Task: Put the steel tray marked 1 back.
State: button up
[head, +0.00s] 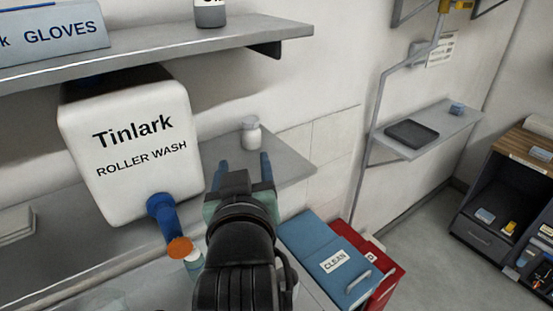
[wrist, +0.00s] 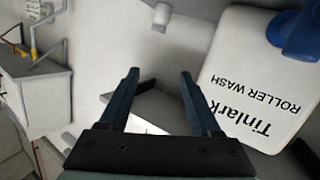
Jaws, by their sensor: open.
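No tray with a readable 1 shows in either view. A dark, shallow tray (head: 411,134) lies on a small wall shelf (head: 440,127) at the right in the head view; I cannot tell whether it bears a mark. My gripper (head: 243,168) is open and empty, reaching out over the counter, well left of that tray. In the wrist view my gripper's two blue fingers (wrist: 158,76) are spread apart with nothing held between them.
A white Tinlark container (head: 130,140) stands close at left, also in the wrist view (wrist: 250,85). A white jar (head: 251,137) stands beyond my fingers. Blue CLEAN (head: 318,243) and red (head: 385,262) bins stand right. Open floor (head: 425,215) lies before a dark cabinet (head: 490,225).

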jog(key=s+d+r+m+t, duration=0.1)
jog(key=s+r+t, duration=0.2)
jog(key=r, duration=0.7)
jog(key=s+d+r+m+t+h, duration=0.1)
jog(key=s+r+t, duration=0.3)
jog(key=r, duration=0.6)
jog(key=s+d+r+m+t, duration=0.1)
jog(key=s+d+r+t, duration=0.2)
jog(key=s+r, duration=0.3)
notch_tip(320, 180, up, 4)
jog(key=shift+s+r+t+h, duration=0.2)
jog(key=shift+s+t+h, duration=0.2)
jog(key=shift+t, duration=0.3)
notch_tip(320, 180, down, 7)
jog(key=b, duration=0.6)
jog(key=shift+a+b, duration=0.15)
jog(key=shift+b, duration=0.25)
jog(key=shift+w, duration=0.1)
